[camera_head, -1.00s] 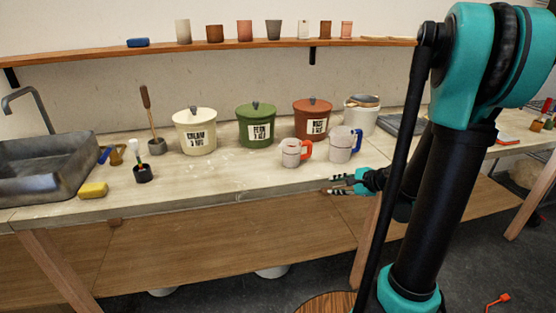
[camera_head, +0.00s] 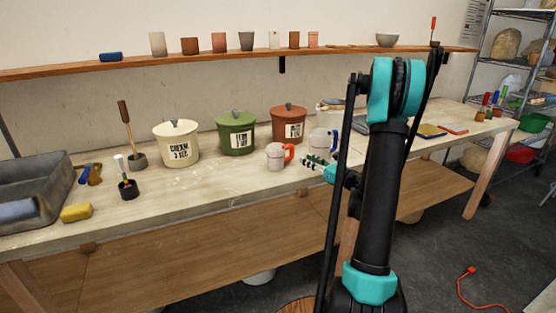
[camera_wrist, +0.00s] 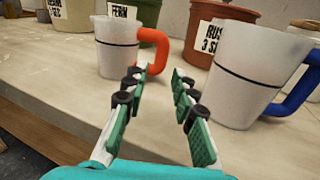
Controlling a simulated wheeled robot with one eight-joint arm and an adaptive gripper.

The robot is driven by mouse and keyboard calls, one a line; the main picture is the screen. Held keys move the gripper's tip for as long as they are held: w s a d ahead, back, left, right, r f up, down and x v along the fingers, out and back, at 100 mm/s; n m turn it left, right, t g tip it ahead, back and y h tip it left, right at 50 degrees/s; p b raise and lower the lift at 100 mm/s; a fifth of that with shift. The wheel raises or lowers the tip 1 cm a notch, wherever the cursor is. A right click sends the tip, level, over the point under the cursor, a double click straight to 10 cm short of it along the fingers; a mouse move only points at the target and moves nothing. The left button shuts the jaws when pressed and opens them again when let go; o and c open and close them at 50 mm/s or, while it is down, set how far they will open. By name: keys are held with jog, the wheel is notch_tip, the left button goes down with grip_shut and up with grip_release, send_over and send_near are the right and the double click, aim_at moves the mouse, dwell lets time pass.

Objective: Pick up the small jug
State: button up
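The small jug (camera_head: 275,156) is pale with a dark line around it and an orange handle. It stands upright on the worktop near the front edge. In the wrist view the small jug (camera_wrist: 117,48) is ahead and left, its orange handle (camera_wrist: 155,47) facing the fingers. A larger pale jug (camera_head: 322,143) with a blue handle stands to its right; in the wrist view the larger jug (camera_wrist: 245,75) is close beside the right finger. My gripper (camera_head: 306,162) is open and empty, just right of the small jug. Its fingers (camera_wrist: 158,72) point toward the orange handle.
Behind the jugs stand cream (camera_head: 177,146), green (camera_head: 237,136) and rust (camera_head: 288,127) lidded pots. The worktop (camera_head: 205,195) left of the small jug is clear.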

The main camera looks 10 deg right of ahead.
aim_at(286, 149)
jog(key=x, duration=1.3)
jog(key=shift+w+a, duration=0.1)
jog(key=shift+w, duration=0.2)
grip_shut()
